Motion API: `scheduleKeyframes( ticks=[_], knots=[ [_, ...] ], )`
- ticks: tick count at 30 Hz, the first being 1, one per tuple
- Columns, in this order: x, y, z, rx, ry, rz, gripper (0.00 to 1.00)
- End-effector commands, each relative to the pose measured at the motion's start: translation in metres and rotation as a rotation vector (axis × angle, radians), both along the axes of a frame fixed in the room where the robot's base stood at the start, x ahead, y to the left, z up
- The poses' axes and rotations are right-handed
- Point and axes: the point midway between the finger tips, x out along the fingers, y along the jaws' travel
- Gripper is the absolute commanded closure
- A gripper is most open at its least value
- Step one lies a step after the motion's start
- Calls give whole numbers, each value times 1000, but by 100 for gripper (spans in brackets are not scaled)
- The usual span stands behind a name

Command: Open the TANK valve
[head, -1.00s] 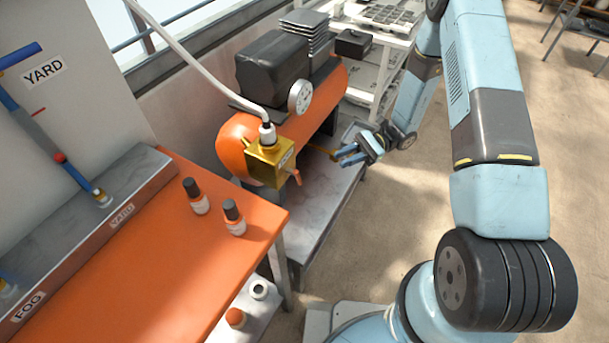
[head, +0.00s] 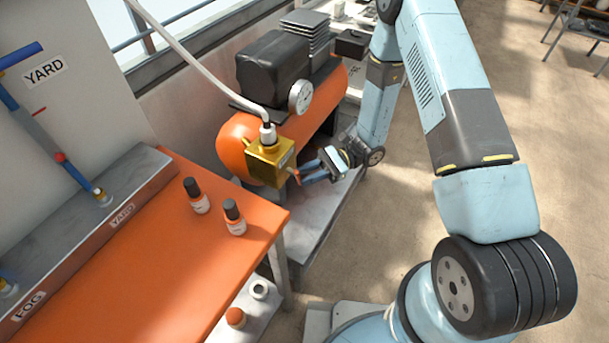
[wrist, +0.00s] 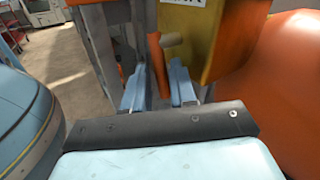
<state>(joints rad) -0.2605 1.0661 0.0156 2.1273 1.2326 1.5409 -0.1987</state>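The valve is a brass block (head: 266,158) on the near end of the orange compressor tank (head: 237,140), with a white hose on top. Its white label is too small or cropped to read. A short orange lever (head: 295,174) sticks out low on its front. My gripper (head: 308,172) is at the lever, coming from the right. In the wrist view the orange lever (wrist: 158,66) stands between the two blue fingers of my gripper (wrist: 158,88), which are apart with gaps on both sides. The brass block (wrist: 205,45) is just right of the fingers.
An orange-topped bench (head: 150,240) with two dark-capped bottles stands at the left, its edge near the valve. A grey low stand (head: 325,215) lies under the tank. Open floor (head: 400,220) is to the right.

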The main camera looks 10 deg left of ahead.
Motion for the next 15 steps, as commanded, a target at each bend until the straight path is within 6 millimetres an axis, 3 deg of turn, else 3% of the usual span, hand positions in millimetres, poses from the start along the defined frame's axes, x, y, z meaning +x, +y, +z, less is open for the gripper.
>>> scheduleKeyframes(
  ticks=[15],
  knots=[
    [-7,10,0,0,0,-1,77]
  ],
)
